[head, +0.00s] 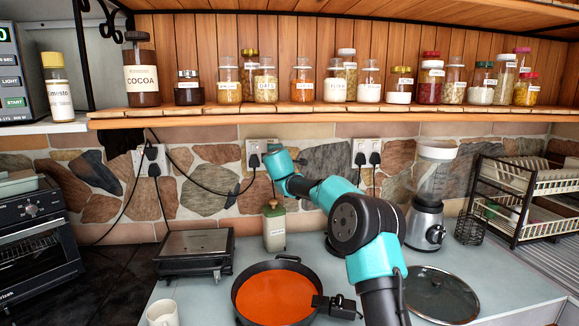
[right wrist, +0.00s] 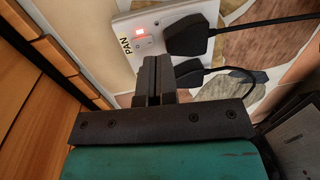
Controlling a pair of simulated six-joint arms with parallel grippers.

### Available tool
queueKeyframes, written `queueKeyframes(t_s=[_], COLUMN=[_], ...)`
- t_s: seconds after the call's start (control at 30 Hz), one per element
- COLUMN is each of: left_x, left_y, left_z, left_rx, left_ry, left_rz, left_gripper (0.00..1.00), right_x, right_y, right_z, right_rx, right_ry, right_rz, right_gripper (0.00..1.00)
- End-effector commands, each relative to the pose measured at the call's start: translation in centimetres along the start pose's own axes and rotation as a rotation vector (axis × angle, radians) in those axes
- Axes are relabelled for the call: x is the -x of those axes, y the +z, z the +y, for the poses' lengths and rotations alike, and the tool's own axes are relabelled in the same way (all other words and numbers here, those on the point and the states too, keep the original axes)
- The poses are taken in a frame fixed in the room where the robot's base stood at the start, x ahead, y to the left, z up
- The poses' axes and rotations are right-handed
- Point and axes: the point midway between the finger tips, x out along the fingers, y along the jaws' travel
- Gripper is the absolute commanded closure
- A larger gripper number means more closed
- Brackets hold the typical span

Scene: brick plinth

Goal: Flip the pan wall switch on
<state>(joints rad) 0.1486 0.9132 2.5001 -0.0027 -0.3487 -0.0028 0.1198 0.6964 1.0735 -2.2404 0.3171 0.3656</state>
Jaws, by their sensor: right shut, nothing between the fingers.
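The white double wall socket (head: 254,154) labelled PAN is on the stone wall below the wooden shelf. In the head view my teal right wrist partly covers the socket and hides the fingers. My left gripper is not in view.
Black plugs (right wrist: 192,38) and cables sit beside the fingers. A shelf (head: 330,112) with several jars runs above. A pan (head: 275,292) with orange-red contents, a labelled bottle (head: 274,228), a grill (head: 195,248), a blender (head: 428,200) and a glass lid (head: 440,293) stand on the worktop.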

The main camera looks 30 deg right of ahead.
Motion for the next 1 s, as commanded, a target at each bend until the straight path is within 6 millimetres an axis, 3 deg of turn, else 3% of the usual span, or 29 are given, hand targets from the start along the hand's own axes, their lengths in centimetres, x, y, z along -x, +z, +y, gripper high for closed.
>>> queueKeyframes(t_s=[0.7, 1.0], left_x=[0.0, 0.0], left_y=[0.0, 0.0], left_z=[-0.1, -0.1], left_rx=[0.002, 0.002], left_ry=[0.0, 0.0], left_rz=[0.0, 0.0], left_gripper=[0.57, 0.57], right_x=[8.0, 9.1], right_y=[0.1, 0.1], right_z=[-2.0, -2.3], right_rx=[0.0, -0.001], right_ry=[-0.001, 0.001], right_rz=[0.0, -0.001], right_gripper=[1.0, 1.0])
